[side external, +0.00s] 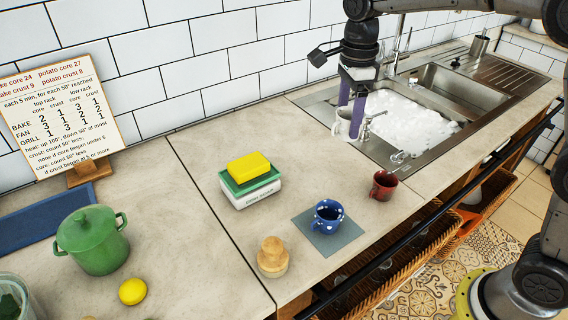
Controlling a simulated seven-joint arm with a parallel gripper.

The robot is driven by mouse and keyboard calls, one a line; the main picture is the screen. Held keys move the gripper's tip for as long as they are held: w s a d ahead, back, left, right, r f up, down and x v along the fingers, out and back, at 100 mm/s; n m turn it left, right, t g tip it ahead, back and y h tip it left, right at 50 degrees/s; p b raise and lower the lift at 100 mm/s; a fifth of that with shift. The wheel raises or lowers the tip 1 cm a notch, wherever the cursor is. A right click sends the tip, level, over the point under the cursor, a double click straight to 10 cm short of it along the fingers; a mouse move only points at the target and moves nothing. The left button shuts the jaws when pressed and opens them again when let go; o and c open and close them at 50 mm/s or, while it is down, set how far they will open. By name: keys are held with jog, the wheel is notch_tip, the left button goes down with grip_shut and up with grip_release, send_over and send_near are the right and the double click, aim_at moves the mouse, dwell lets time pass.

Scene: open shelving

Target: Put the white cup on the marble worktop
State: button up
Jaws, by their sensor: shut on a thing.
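The white cup (342,126) is at the left edge of the sink, partly hidden by my gripper's fingers. My gripper (351,120) points down with purple fingers and is shut on the white cup. I cannot tell whether the cup touches the sink rim below it. The marble worktop (210,160) is a pale stone surface running left and forward of the sink.
A red mug (383,186), a blue mug (327,216) on a grey mat, a sponge box (251,190) and a wooden piece (272,258) stand on the worktop. Clear worktop lies left of the sink.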

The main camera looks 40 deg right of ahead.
jog(key=s+a+f, duration=0.2)
jog(key=s+f, duration=0.1)
jog(key=s, duration=0.4)
jog(key=w+f, duration=0.3)
jog(key=w, duration=0.1)
jog(key=w+a+f, duration=0.1)
jog(key=w+f, duration=0.2)
jog(key=w, duration=0.1)
jog(key=w+a+f, duration=0.1)
jog(key=w+f, duration=0.2)
jog(key=w, duration=0.1)
jog(key=shift+w+f, duration=0.2)
jog(key=shift+f, duration=0.2)
jog(key=shift+w+a+f, duration=0.1)
jog(key=shift+w+f, duration=0.4)
jog(key=shift+f, duration=1.6)
jog(key=shift+f, duration=0.1)
jog(key=o, duration=1.4)
jog(key=shift+f, duration=0.1)
